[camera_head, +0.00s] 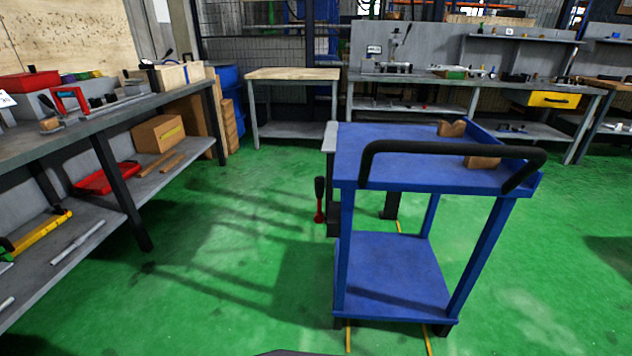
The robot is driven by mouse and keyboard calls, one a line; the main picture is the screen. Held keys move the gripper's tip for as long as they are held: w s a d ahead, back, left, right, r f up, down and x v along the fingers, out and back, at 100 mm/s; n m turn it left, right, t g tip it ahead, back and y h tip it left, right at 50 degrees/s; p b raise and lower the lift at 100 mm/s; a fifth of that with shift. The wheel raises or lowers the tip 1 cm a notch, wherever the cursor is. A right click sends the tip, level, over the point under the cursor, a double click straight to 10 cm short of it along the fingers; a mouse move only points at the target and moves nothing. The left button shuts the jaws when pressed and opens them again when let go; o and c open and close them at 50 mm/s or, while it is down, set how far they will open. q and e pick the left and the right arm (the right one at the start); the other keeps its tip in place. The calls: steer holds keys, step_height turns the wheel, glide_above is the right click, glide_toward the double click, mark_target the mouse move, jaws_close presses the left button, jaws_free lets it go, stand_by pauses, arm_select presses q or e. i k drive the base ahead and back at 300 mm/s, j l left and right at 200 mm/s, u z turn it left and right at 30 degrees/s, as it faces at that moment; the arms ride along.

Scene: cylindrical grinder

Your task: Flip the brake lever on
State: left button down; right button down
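A lever (319,199) with a black grip and a red lower part stands roughly upright just left of the blue cart, in the middle of the head view. It looks like the brake lever, but its markings are too small to read. It is beside a grey and black part (331,150) that is mostly hidden behind the cart. I cannot tell what the lever is mounted on or which setting it is in. Neither of my grippers is in view.
The blue cart (392,275), with a black handle (450,148) and wooden blocks (452,128) on top, stands close ahead on the right. A long workbench (110,117) lines the left side. More benches (293,74) stand at the back. Green floor between left bench and cart is clear.

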mark_target(319, 180)
steer(key=i+j+z, duration=0.15)
steer(key=j, duration=0.2)
steer(key=i+j+z, duration=0.15)
steer(key=j, duration=0.2)
steer(key=i+j+z, duration=0.15)
steer(key=j, duration=0.25)
steer(key=j+z, duration=0.15)
steer(key=j, duration=0.25)
